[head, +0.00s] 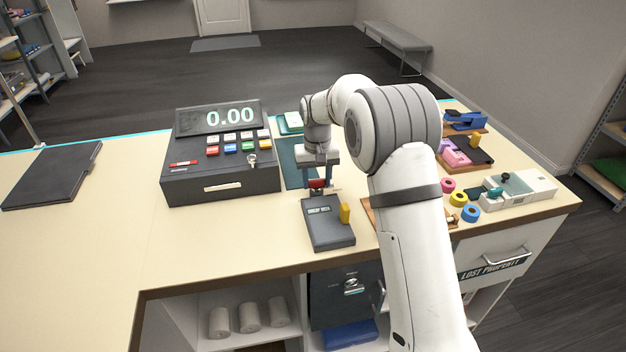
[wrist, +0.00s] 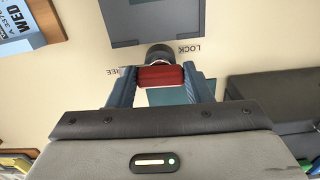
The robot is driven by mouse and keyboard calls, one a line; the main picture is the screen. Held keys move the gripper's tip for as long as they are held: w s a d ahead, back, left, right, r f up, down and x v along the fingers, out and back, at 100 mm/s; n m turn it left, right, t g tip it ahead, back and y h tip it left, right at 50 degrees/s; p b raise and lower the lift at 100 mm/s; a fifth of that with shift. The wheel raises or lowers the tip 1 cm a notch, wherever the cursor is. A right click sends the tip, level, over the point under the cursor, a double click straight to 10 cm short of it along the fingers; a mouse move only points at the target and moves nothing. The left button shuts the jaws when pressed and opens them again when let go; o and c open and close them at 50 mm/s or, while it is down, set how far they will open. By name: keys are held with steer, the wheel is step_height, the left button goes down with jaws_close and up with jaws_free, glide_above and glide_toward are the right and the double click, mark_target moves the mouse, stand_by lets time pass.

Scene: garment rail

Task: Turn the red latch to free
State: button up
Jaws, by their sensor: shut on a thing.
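The red latch (wrist: 160,77) shows in the wrist view as a short red block below a dark round pivot (wrist: 158,53). My gripper (wrist: 161,82) is shut on it, with one blue-grey finger on each side. In the head view the latch (head: 317,183) is small, at the fingertips of my gripper (head: 318,186). The word LOCK (wrist: 190,48) is printed to the right of the pivot. Letters ending in REE (wrist: 118,71) show to the left, partly hidden by a finger.
A dark grey box with a yellow tab (head: 345,213) stands just in front of the latch. The cash register (head: 220,184) is close on the left. Tape rolls (head: 470,213) and a pale device (head: 525,190) lie to the right.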

mark_target(317, 180)
steer(key=shift+w+r+n, duration=0.2)
steer(key=shift+r+n, duration=0.05)
steer(key=shift+n, duration=0.15)
steer(key=o, duration=0.6)
steer(key=shift+a, duration=0.1)
steer(key=o, duration=0.4)
steer(key=shift+f, duration=0.15)
step_height(317, 180, up, 7)
steer(key=shift+r+b, duration=0.2)
steer(key=shift+b, duration=0.25)
steer(key=shift+r, duration=0.2)
